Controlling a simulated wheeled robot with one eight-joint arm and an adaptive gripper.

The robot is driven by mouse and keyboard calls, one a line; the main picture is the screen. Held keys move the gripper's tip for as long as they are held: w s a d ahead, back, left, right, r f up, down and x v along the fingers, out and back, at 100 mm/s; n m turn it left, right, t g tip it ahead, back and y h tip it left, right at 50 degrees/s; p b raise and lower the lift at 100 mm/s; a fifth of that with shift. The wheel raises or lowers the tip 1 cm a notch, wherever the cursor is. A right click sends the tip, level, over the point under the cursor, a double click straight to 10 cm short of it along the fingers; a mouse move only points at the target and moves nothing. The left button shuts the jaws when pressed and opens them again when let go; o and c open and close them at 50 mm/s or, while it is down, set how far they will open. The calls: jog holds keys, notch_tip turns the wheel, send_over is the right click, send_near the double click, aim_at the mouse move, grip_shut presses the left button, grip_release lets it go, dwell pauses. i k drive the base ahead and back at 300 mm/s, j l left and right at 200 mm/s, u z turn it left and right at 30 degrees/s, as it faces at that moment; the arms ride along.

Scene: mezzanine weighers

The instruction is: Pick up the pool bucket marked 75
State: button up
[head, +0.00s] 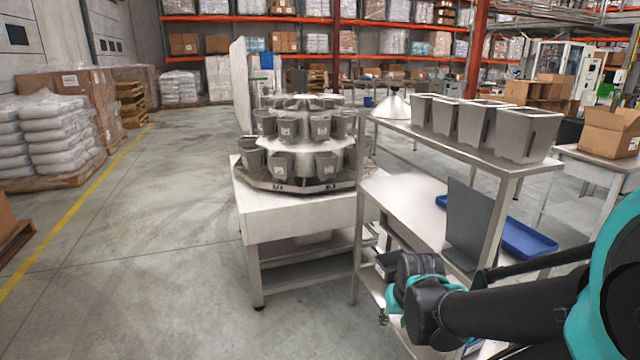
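A round multi-head weigher (305,140) stands on a white table (300,218) at the picture's centre. It carries grey buckets in two tiers. Upper-tier buckets (320,127) and lower-tier buckets (281,166) have pale square labels, too small to read, so I cannot tell which bucket is marked 75. The far-side buckets are hidden. My gripper (384,272) is low in front of the steel rack at lower right, apart from the weigher and below its buckets. Its fingers are not clear, and I see no bucket in it.
A steel rack (400,192) stands right of the weigher. Several grey bins (484,123) and a metal cone (392,106) are on its top shelf. A grey upright piece (470,222) and a blue tray (525,240) are lower.

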aim_at(319, 125)
jog(key=i+j+z, duration=0.4)
jog(key=i+j, duration=0.55)
jog(key=i, duration=0.1)
